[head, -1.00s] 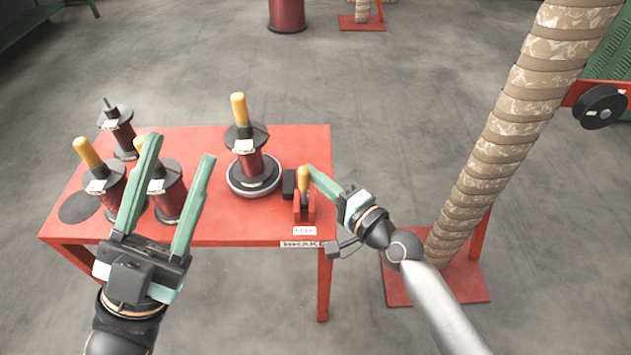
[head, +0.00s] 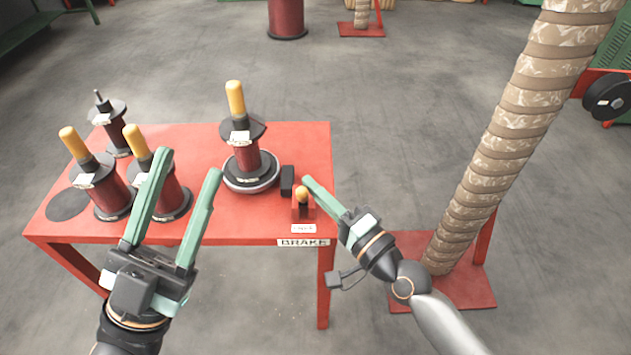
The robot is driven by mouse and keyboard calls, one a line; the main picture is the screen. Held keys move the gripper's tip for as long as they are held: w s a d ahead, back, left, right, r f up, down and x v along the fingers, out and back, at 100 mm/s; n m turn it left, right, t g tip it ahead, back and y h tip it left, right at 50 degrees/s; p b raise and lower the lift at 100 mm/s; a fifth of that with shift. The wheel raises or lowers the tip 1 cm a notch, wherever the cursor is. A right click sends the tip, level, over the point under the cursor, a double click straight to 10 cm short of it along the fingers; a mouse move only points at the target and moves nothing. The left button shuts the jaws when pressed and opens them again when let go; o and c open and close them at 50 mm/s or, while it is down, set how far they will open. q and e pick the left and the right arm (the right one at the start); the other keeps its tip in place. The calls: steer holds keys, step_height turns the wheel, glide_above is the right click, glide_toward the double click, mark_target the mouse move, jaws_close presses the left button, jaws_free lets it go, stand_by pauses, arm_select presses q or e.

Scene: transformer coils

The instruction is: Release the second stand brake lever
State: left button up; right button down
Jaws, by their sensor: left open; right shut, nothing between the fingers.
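The brake lever (head: 302,194) has a short-looking yellow handle on a red bracket at the right end of the red table (head: 250,225). A "BRAKE" label (head: 303,242) is on the table's front edge below it. My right gripper (head: 309,183) is shut and empty, its fingertips just at the upper right of the lever handle; I cannot tell whether they touch. My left gripper (head: 190,163) is open and empty, in front of the table's left half. The stand with a round grey base (head: 251,182) carries a red spool (head: 249,158) with an upright yellow handle.
Several spools stand on the left, two with yellow handles (head: 74,143) (head: 135,140) and one with a bare spindle (head: 103,102). A black box (head: 287,181) is beside the lever. A wrapped column (head: 500,140) rises from a red base plate (head: 460,292) at right.

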steer(key=shift+s+f, duration=0.3)
steer(key=shift+s, duration=0.05)
stand_by(0.4)
arm_select(q)
steer(key=shift+r, duration=0.15)
arm_select(e)
steer(key=shift+r, duration=0.1)
